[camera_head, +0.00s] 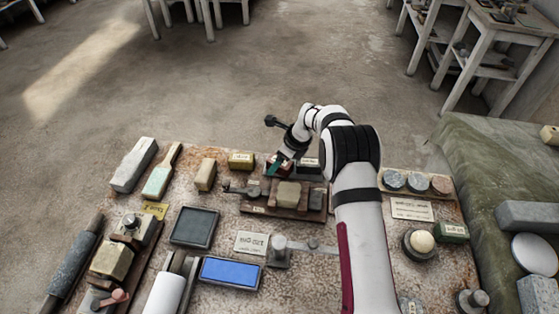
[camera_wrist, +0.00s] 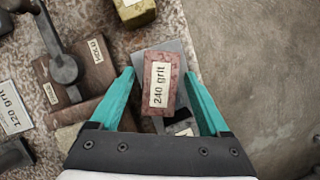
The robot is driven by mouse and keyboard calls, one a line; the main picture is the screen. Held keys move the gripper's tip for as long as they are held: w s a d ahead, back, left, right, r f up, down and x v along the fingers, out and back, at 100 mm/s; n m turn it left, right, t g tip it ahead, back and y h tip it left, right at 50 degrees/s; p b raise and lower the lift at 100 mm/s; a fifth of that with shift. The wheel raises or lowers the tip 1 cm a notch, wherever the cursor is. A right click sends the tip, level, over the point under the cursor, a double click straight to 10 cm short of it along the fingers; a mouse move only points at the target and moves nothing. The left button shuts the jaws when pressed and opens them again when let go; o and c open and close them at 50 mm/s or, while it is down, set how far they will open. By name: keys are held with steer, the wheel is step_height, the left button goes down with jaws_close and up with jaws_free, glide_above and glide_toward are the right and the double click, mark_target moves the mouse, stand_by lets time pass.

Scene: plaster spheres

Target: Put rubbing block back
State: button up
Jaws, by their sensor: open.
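A reddish block labelled "240 grit" (camera_wrist: 176,72) lies on a grey flat piece (camera_wrist: 173,48) in the wrist view, near the table edge. I take it for the rubbing block, though other blocks are about. My gripper (camera_wrist: 158,76) is open, with one teal finger on each side of this block; I cannot tell whether either finger touches it. In the head view my gripper (camera_head: 277,165) is at the far edge of the table, and its fingers hide most of what is there. A brown wooden rack (camera_head: 259,209) holding several blocks stands just nearer.
A yellowish block (camera_head: 241,161) stands left of my gripper. A "120 grit" card (camera_head: 252,243), a dark tray (camera_head: 195,227) and a blue pad (camera_head: 230,272) lie nearer. A pale sphere (camera_head: 421,241) sits at right. Bare floor lies past the table edge.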

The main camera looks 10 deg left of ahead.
steer(key=v, duration=1.1)
steer(key=s+d+r+n+h, duration=0.1)
steer(key=s+d+r+n, duration=0.2)
steer(key=s+r, duration=0.35)
steer(key=s+d+r+n, duration=0.3)
steer(key=s+r+n, duration=0.15)
steer(key=s, duration=0.25)
steer(key=s+d+n, duration=0.2)
steer(key=s+n, duration=0.1)
steer(key=s, duration=0.5)
steer(key=s+d+n+g+h, duration=0.1)
steer(key=s+d+n, duration=0.1)
steer(key=s, duration=0.7)
steer(key=s+d+n+g, duration=0.1)
steer(key=s+n, duration=0.3)
steer(key=s, duration=0.4)
steer(key=shift+s+d+f, duration=0.25)
steer(key=shift+s+d, duration=0.05)
steer(key=shift+d, duration=0.15)
